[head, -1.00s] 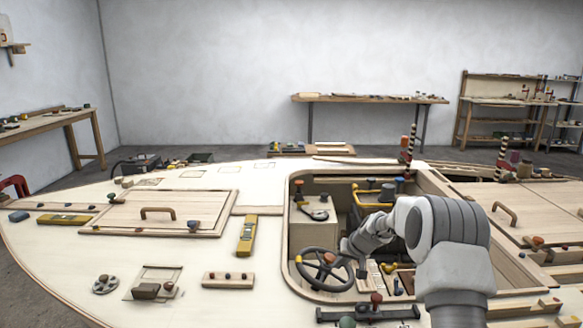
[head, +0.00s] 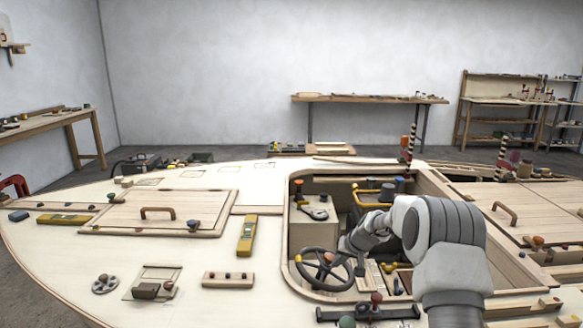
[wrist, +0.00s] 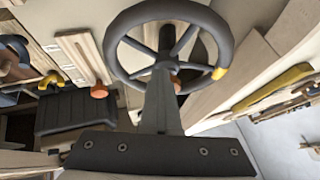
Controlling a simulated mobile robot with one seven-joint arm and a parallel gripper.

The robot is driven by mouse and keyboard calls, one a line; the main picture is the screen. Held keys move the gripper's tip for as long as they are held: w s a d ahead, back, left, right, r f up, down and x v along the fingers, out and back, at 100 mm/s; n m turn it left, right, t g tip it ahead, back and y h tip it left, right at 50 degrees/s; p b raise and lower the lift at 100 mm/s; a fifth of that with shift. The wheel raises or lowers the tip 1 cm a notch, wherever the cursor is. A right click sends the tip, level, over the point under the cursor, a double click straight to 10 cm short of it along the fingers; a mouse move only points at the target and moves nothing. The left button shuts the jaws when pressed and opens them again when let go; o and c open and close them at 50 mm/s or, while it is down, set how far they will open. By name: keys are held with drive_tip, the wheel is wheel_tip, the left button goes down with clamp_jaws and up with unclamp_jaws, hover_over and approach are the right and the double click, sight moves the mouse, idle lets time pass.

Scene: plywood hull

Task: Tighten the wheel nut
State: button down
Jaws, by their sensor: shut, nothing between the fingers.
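The dark steering wheel (head: 307,280) stands at the near left of the cockpit opening, with a yellow mark on its rim. A small orange-red wheel nut (head: 329,257) sits at its hub. In the wrist view the wheel (wrist: 116,24) fills the top middle, and the nut (wrist: 177,85) shows partly behind my finger. My gripper (wrist: 161,70) is shut and empty, its fingers together and pointing toward the wheel's hub. In the head view my gripper (head: 360,268) is at the wheel's right side. Whether it touches the wheel or nut cannot be told.
The cockpit rim (head: 289,235) surrounds the wheel. A box with a dark tool (head: 314,213) stands behind it. A black bar with a red knob (head: 376,298) lies in front. A yellow level (head: 247,235) and a knobbed wooden strip (head: 228,280) lie on the deck at left.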

drive_tip(key=shift+a, duration=0.2)
drive_tip(key=shift+a+r+b, duration=0.35)
drive_tip(key=shift+a+b, duration=0.3)
drive_tip(key=shift+a, duration=0.15)
drive_tip(key=shift+w+a+r, duration=0.1)
drive_tip(key=shift+a+r, duration=0.05)
idle(0.3)
drive_tip(key=shift+s+a+b, duration=0.15)
drive_tip(key=shift+s+b, duration=0.2)
drive_tip(key=r+p, duration=0.1)
drive_tip(key=r, duration=0.1)
drive_tip(key=d+r+p, duration=0.2)
drive_tip(key=r, duration=0.1)
drive_tip(key=shift+s+r, duration=0.1)
drive_tip(key=shift+r, duration=0.2)
